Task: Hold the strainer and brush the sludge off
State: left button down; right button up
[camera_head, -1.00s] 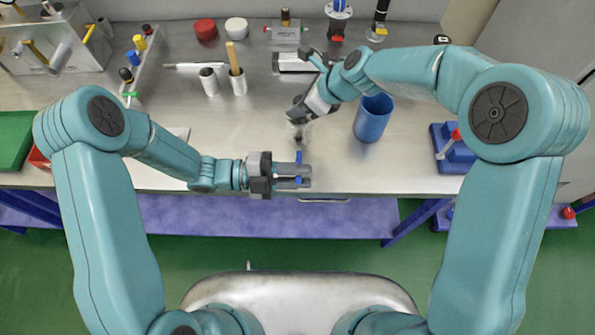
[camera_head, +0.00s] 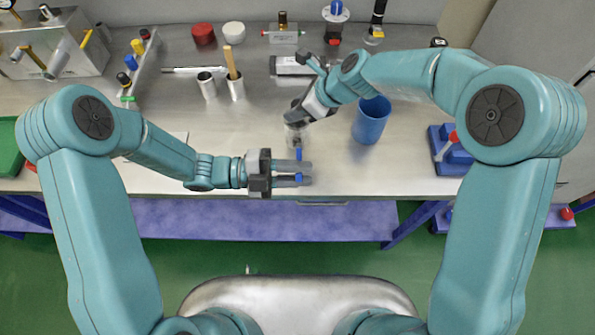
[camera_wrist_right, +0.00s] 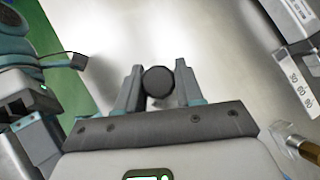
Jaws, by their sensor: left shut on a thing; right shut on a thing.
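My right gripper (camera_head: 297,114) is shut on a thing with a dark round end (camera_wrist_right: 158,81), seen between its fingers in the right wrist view. A greyish, partly see-through cylinder, which looks like the strainer (camera_head: 296,134), shows under this gripper in the head view; its top is hidden. My left gripper (camera_head: 308,173) is shut just below it in the picture, fingers pointing right. Blue parts (camera_head: 299,154) show across its fingers; the thing held there, possibly the brush, is too small to make out. Whether it touches the cylinder I cannot tell. I cannot make out any sludge.
A blue cup (camera_head: 372,119) stands right of my right gripper. Two metal cups (camera_head: 207,88) stand at the left, one with a wooden handle (camera_head: 230,60) in it. Red (camera_head: 203,34) and white (camera_head: 234,33) round pots stand at the back. A blue fixture (camera_head: 452,152) sits at the right.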

pick_arm(q)
jog(key=shift+r, duration=0.5)
jog(key=shift+d+r, duration=0.15)
jog(key=shift+r, duration=0.35)
jog(key=shift+f, duration=0.65)
jog(key=shift+f, duration=0.1)
jog(key=shift+f, duration=0.5)
